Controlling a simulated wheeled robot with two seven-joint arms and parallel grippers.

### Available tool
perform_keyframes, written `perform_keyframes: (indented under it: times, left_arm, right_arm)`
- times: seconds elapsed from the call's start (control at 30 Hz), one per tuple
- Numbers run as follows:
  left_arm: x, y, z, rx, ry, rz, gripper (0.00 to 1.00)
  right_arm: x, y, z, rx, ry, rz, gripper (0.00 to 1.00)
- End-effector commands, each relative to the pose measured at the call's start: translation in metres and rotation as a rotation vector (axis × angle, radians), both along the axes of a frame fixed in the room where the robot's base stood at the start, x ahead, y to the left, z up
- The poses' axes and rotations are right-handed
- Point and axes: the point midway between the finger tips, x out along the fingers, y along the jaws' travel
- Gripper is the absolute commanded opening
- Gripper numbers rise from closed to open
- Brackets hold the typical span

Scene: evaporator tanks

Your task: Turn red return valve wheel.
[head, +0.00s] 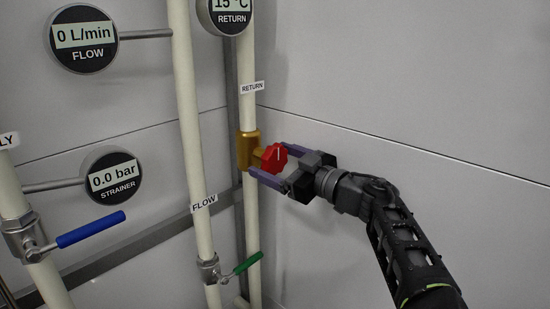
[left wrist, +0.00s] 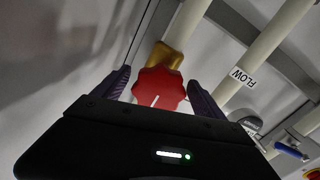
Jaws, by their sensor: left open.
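The red return valve wheel (head: 273,159) sits on a brass valve body (head: 246,152) on the cream pipe labelled RETURN. My left gripper (head: 267,160) is at the wheel, with one purple finger above and one below it. In the left wrist view the lobed red wheel (left wrist: 158,91), with a white line on its face, lies between the two open fingers (left wrist: 159,78). A small gap shows on each side, and the brass body (left wrist: 164,56) is behind it. My right gripper is in neither view.
The FLOW pipe (head: 190,130) runs left of the return pipe, with a green lever (head: 248,263) low down. A blue lever (head: 90,229) is at the far left. FLOW (head: 84,38) and STRAINER (head: 112,175) gauges stick out. The wall at right is bare.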

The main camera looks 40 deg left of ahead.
Motion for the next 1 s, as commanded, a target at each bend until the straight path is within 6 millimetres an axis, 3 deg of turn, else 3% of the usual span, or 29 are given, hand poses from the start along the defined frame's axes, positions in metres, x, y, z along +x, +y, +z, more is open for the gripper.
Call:
perform_keyframes:
  times: [0.23,1.0]
  left_arm:
    - [0.0001,0.0005,-0.0005,0.0,0.001,0.0,0.81]
    - [0.0001,0.0002,-0.0003,0.0,0.001,0.0,0.19]
  right_arm:
    - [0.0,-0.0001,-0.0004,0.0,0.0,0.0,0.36]
    - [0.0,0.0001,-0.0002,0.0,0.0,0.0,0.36]
